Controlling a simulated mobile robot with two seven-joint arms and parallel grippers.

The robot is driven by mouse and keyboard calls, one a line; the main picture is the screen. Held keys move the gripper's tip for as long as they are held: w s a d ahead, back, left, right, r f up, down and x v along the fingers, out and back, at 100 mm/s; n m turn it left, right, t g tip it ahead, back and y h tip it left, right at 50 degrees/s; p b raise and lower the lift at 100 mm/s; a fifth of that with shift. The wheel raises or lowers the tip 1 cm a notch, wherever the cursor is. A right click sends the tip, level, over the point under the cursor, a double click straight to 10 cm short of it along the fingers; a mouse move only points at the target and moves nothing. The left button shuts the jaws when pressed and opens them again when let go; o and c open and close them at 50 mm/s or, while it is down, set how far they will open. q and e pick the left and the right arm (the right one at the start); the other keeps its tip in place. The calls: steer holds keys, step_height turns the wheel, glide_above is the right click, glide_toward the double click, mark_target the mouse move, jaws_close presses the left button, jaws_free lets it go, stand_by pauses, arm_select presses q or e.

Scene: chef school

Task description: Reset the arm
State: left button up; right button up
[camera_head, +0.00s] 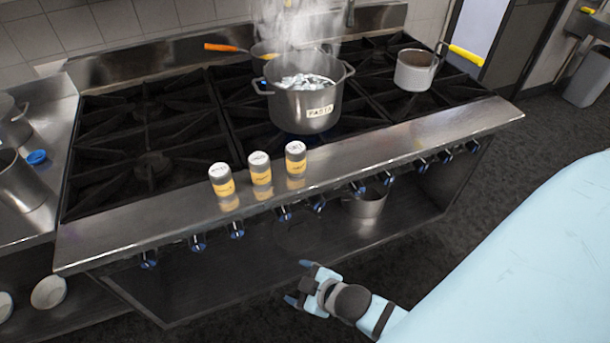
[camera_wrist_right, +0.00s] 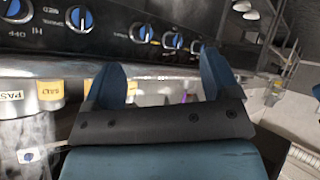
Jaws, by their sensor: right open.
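My right gripper (camera_head: 297,284) is in front of the stove, below its front ledge, at the lower middle of the head view. Its jaws are open and empty. In the right wrist view the two blue fingers of the gripper (camera_wrist_right: 160,82) stand apart with nothing between them, and the stove's knobs show beyond them. The right arm comes in from the lower right. My left gripper is not in the head view.
The stove's front ledge (camera_head: 400,146) holds three yellow-labelled jars (camera_head: 260,168). A steaming pot marked PASTA (camera_head: 306,106) stands on the burners, with a saucepan (camera_head: 415,72) to its right. Blue knobs (camera_head: 284,213) line the stove front. Dark floor (camera_head: 545,130) lies clear at right.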

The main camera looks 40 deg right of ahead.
steer(key=s+m, duration=0.1)
steer(key=f+m, duration=0.1)
steer(key=m, duration=0.1)
steer(key=s+a+m, duration=0.1)
steer(key=shift+s+f+m+y, duration=0.15)
steer(key=shift+s+m+y, duration=0.15)
steer(key=shift+d, duration=0.1)
steer(key=r+p, duration=0.4)
steer(key=shift+d, duration=0.2)
